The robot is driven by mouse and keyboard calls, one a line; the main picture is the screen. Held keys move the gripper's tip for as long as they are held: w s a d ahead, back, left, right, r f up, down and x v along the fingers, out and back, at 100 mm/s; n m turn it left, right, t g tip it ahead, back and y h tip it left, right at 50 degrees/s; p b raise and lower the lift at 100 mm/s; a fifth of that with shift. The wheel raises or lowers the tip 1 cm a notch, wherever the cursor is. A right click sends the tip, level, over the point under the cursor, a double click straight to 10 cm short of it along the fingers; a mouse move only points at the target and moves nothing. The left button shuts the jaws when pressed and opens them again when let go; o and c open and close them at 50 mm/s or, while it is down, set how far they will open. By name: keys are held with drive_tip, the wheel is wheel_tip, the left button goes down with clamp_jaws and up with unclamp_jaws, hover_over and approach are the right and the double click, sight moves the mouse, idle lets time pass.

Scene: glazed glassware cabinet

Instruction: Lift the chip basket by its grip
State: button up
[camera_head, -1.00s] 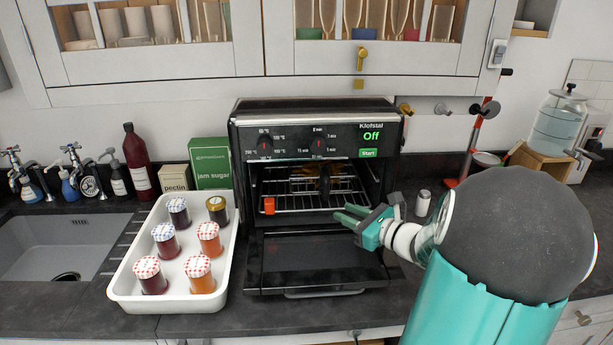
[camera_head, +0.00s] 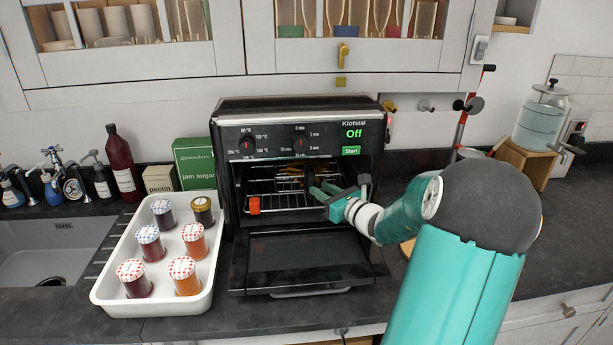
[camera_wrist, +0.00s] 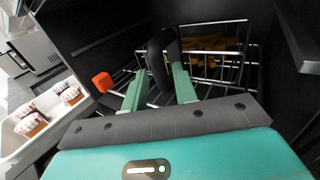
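The chip basket (camera_wrist: 232,66) is a wire basket with yellow-brown chips (camera_wrist: 212,45) inside the open oven, on its rack. In the head view the basket (camera_head: 288,181) is dark and partly hidden. Its black grip (camera_wrist: 157,62) sticks out toward me. My gripper (camera_wrist: 158,75) is open, with its two green fingers apart and the grip showing between and just beyond their tips. I cannot tell whether either finger touches it. In the head view my gripper (camera_head: 322,191) reaches into the oven mouth from the right.
The oven (camera_head: 300,108) reads "Off", and its door (camera_head: 305,255) hangs down open. An orange block (camera_head: 254,205) sits at the rack's front left. A white tray (camera_head: 112,305) of several jars stands left of the oven. The oven's side walls are close around my gripper.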

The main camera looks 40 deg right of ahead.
sight(311, 181)
drive_tip(key=w, duration=0.5)
drive_tip(key=shift+a, duration=0.1)
drive_tip(key=shift+s, duration=0.1)
clamp_jaws()
